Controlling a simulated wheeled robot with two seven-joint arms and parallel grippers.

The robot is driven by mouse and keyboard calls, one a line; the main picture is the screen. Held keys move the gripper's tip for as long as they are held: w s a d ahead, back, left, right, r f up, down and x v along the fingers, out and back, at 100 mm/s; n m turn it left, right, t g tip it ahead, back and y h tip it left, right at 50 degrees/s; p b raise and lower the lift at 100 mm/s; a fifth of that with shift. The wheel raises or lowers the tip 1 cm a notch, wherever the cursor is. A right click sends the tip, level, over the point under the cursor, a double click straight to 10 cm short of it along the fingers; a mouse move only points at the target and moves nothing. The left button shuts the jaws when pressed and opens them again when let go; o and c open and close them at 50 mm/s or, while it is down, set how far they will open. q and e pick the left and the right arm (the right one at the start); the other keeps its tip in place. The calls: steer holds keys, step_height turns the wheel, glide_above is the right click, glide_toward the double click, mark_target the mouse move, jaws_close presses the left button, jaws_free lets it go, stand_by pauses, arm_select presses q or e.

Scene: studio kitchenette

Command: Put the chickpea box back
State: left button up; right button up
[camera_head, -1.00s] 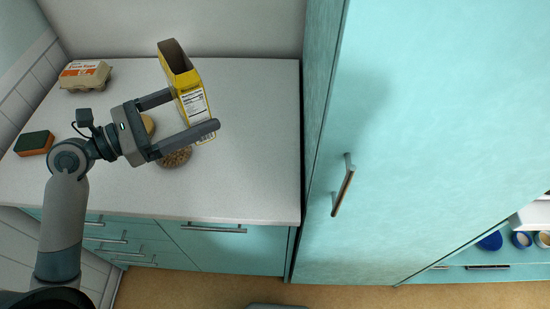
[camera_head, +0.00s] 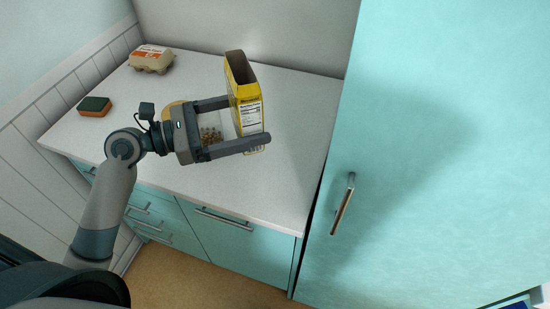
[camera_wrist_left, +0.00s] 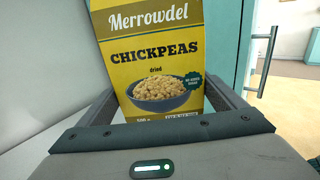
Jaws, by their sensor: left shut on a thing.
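My right gripper is not in view.
An egg carton (camera_head: 151,58) sits at the back left of the counter. A green and orange sponge (camera_head: 95,107) lies at the left. A tall teal cabinet (camera_head: 430,150) with a vertical handle (camera_head: 343,203) stands shut at the right. The counter right of the box is clear.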

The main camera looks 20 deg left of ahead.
arm_select(q)
steer(key=shift+w+d+r, duration=0.2)
steer(key=shift+d+r, duration=0.1)
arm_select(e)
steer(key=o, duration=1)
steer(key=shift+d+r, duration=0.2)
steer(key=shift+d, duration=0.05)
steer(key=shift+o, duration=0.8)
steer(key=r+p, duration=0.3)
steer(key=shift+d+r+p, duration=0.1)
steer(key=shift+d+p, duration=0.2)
arm_select(q)
steer(key=w+d+f+n+t+y+p, duration=0.1)
steer(key=w+d+f+p, duration=0.1)
steer(key=w+f, duration=0.3)
steer(key=shift+w+d+f+t, duration=0.3)
steer(key=shift+w+d, duration=0.35)
steer(key=shift+w, duration=0.15)
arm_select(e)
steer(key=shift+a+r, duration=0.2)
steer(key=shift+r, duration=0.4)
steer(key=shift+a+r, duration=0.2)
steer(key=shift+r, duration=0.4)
